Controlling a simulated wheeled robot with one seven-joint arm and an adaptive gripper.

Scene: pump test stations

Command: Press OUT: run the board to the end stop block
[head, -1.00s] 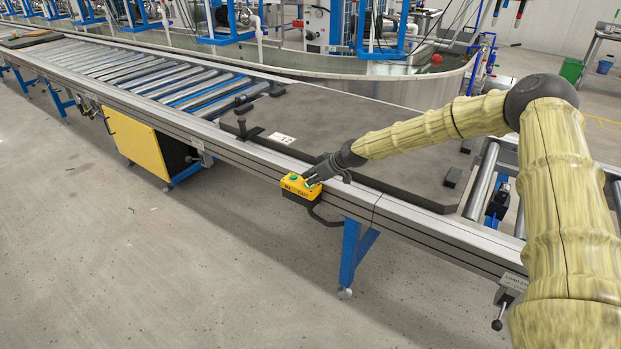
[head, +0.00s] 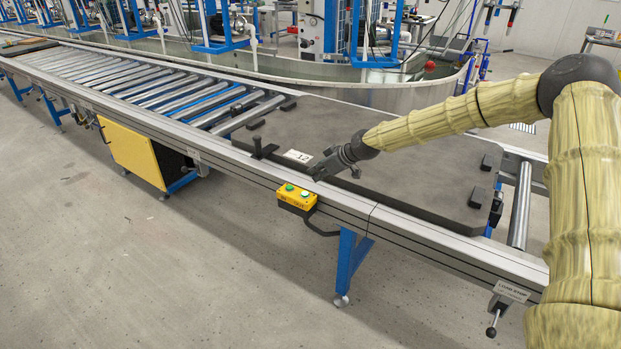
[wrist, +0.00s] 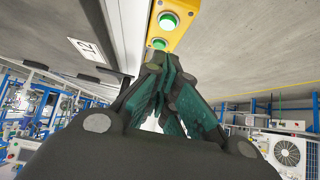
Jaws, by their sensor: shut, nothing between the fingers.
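The dark grey board (head: 400,145) lies on the roller conveyor, with a label marked 12 (head: 297,156) and an upright post (head: 259,147) at its left end. A small dark block with blue below it (head: 496,208) stands at the board's right edge; I cannot tell whether they touch or whether this is the end stop block. The yellow button box (head: 297,199) on the front rail has two green buttons, the right one above the OUT marking. My gripper (head: 318,176) is shut and empty, just above and right of the box. In the wrist view, its fingertips (wrist: 163,65) appear apart from the buttons (wrist: 168,21).
Bare rollers (head: 150,82) run left of the board, and one roller (head: 520,205) shows to its right. A yellow cabinet (head: 133,153) stands below the conveyor. The floor in front is clear.

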